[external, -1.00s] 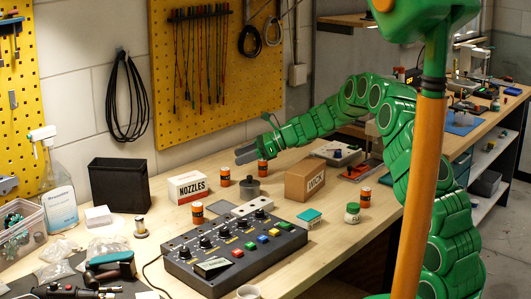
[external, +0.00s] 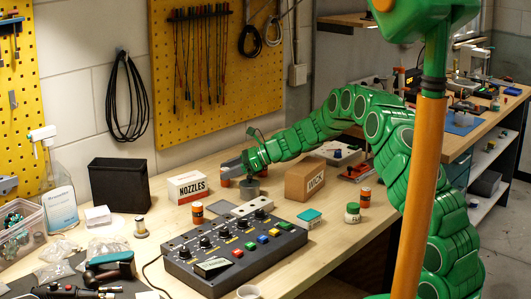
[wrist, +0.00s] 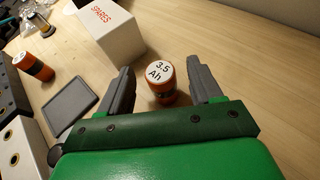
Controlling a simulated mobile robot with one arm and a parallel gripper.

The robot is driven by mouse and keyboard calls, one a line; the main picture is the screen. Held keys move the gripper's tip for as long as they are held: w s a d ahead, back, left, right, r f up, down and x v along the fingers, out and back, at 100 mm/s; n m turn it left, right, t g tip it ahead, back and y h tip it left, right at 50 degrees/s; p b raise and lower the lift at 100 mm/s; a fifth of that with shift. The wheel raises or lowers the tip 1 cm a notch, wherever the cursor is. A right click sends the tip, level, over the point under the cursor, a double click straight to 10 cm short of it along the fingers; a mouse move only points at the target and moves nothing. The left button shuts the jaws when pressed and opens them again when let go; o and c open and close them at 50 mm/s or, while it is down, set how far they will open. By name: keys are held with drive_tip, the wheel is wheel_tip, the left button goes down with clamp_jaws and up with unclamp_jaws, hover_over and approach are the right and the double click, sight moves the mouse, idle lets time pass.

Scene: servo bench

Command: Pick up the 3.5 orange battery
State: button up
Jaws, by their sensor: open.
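The orange battery (wrist: 162,85) stands upright, its white top marked "3.5 Ah" in the wrist view. My gripper (wrist: 161,67) is open, with one grey finger on each side of it and a gap to both. In the external view, my gripper (external: 232,166) is low over the bench beside the white box, and a battery (external: 225,180) shows partly behind its fingers.
Other orange batteries stand at the front (external: 197,212) and right (external: 365,197). A cardboard box (external: 305,181) and button panel (external: 235,253) are nearby.

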drive_tip(key=shift+c, duration=0.3)
clamp_jaws()
